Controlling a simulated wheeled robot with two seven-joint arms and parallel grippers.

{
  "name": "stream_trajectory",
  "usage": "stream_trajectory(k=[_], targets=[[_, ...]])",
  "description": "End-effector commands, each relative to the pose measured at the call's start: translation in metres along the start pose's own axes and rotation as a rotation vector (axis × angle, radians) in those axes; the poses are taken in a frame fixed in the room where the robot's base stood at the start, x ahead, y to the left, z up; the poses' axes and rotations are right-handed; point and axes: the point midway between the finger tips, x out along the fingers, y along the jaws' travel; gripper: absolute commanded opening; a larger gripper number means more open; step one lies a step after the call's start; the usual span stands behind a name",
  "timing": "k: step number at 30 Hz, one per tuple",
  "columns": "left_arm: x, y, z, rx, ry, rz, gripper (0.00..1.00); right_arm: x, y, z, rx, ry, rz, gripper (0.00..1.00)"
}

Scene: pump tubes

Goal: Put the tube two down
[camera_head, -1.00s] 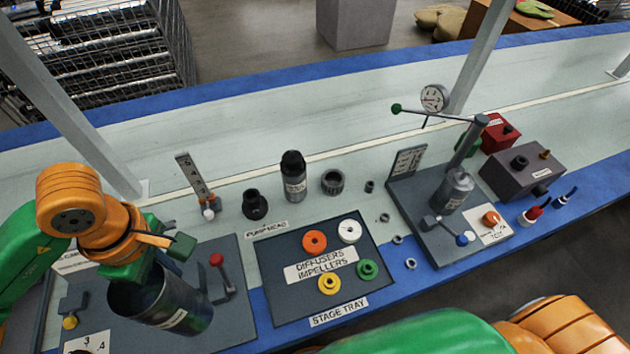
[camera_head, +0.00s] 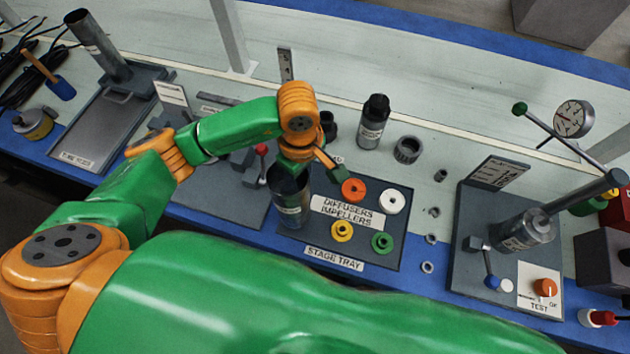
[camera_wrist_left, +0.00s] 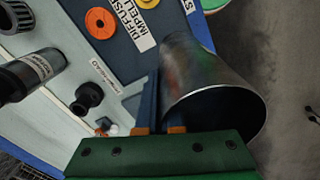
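A dark metal tube (camera_head: 289,205) with a small white label hangs below my left gripper (camera_head: 295,166), over the left end of the stage tray (camera_head: 395,258). In the left wrist view, the tube (camera_wrist_left: 215,85) shows its open round mouth, and my left gripper (camera_wrist_left: 160,122) is shut on its wall near the rim. One finger lies along the outside; the other is largely hidden. I cannot tell whether the tube's lower end touches the tray. A second grey tube (camera_head: 100,45) leans in the tube rack (camera_head: 105,125) at the far left. My right gripper is not in view.
The tray holds orange (camera_head: 353,189), white (camera_head: 392,202), yellow (camera_head: 342,232) and green (camera_head: 382,242) rings. A black-capped pump piece (camera_head: 374,122) and a dark ring (camera_head: 407,150) stand behind it. A test stand (camera_head: 470,270) with a lever is at right.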

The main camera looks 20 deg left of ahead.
Motion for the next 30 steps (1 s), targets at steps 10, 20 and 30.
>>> stream_trajectory(k=[10, 20, 30], targets=[[0.051, 0.018, 0.01, -0.002, 0.0, -0.003, 0.0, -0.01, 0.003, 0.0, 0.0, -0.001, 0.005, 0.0], [0.059, 0.019, 0.009, 0.0, 0.001, 0.001, 0.0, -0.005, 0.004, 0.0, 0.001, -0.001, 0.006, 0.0], [0.059, 0.019, 0.009, 0.0, 0.0, 0.0, 0.34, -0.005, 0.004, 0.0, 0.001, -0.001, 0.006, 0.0]])
